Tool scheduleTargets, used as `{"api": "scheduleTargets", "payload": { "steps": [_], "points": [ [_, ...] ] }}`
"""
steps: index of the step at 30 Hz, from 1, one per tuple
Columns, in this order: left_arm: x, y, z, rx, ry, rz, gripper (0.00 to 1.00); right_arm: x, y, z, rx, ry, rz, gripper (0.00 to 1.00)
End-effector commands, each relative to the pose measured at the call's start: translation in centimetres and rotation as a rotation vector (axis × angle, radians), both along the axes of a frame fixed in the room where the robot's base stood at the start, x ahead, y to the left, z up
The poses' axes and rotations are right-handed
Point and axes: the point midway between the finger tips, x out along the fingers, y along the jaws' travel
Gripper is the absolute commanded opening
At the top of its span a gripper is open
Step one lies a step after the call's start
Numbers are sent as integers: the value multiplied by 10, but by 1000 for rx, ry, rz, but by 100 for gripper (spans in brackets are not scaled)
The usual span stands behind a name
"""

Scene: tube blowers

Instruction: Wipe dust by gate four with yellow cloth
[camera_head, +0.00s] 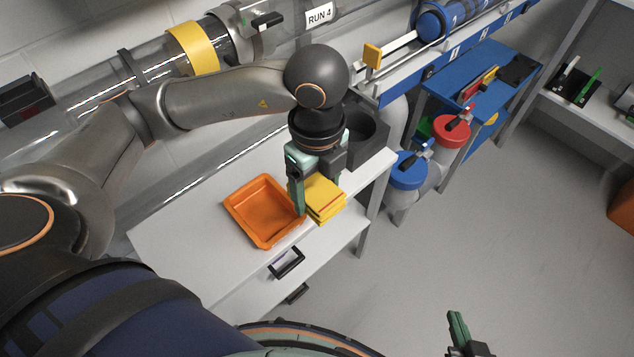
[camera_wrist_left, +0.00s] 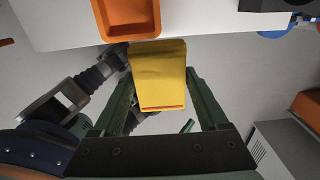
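The yellow cloth (camera_head: 325,201) is a thick folded pad with a red stripe, at the front edge of the white table. My left gripper (camera_head: 318,190) points down with its fingers on opposite sides of the cloth. In the left wrist view the cloth (camera_wrist_left: 160,76) fills the space between the fingertips of my left gripper (camera_wrist_left: 159,72), with no clear gap, and shows in front of the table edge. My right gripper (camera_head: 462,335) shows only in part at the bottom of the head view; its finger state is unclear. I cannot make out gate four or dust.
An orange tray (camera_head: 238,207) sits on the white table (camera_head: 175,235), left of the cloth. A dark open container (camera_head: 372,132) stands behind.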

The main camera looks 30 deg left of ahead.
Motion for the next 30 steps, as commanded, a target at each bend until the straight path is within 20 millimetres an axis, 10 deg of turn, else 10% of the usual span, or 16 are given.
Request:
{"api": "scheduleTargets", "payload": {
  "steps": [11,17,30],
  "points": [
    [0,0,0,0,0,0,32,0,0,0,0,-1,-1,0],
    [1,1,1,1,-1,-56,32,0,0,0,0,-2,-1,0],
    [10,7,15,7,2,-832,32,1,0,1,1,-4,-1,0]
  ]
}}
